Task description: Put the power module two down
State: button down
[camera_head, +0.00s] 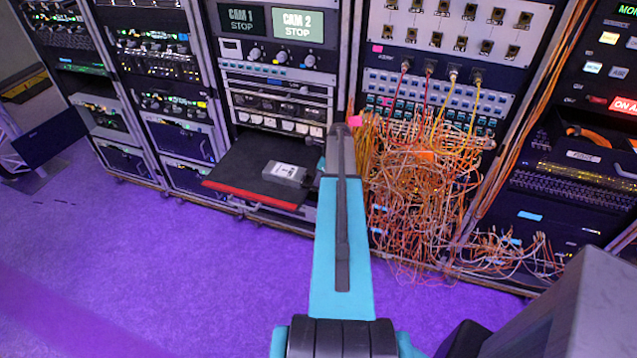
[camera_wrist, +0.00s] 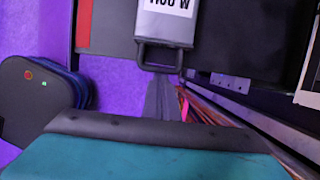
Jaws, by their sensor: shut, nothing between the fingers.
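A grey power module (camera_head: 284,172) with a white label lies on a dark pulled-out shelf (camera_head: 235,170) with a red front edge. In the wrist view the module (camera_wrist: 165,25) shows its dark loop handle (camera_wrist: 160,62) and part of a label reading about "1100 W". My gripper (camera_wrist: 164,82) appears as narrow grey fingers just below the handle in that picture. It is shut and holds nothing; the module stands apart on the shelf.
A dense tangle of orange and red cables (camera_head: 420,190) hangs right of the shelf, close to my arm. Equipment racks (camera_head: 165,95) stand to the left, and another rack (camera_head: 575,180) to the right. The purple floor (camera_head: 160,265) in front is mostly clear.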

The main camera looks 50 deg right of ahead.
jog(key=shift+s+d, duration=0.15)
jog(key=shift+d, duration=0.05)
jog(key=s+d+r+b, duration=0.2)
jog(key=s+r, duration=0.4)
jog(key=r, duration=0.3)
jog(key=shift+s+r+b, duration=0.15)
jog(key=shift+r+b, duration=0.15)
jog(key=shift+b, duration=0.1)
dwell(0.6)
jog(key=w+a+r+t+y+b, duration=0.1)
jog(key=w+a+t+b, duration=0.1)
jog(key=a, duration=0.2)
jog(key=s+d+f+t+b, duration=0.2)
jog(key=s+b, duration=0.6)
jog(key=b, duration=0.5)
jog(key=shift+d+f+t, duration=0.3)
jog(key=shift+d+t, duration=0.4)
jog(key=shift+d, duration=0.15)
jog(key=shift+f, duration=0.1)
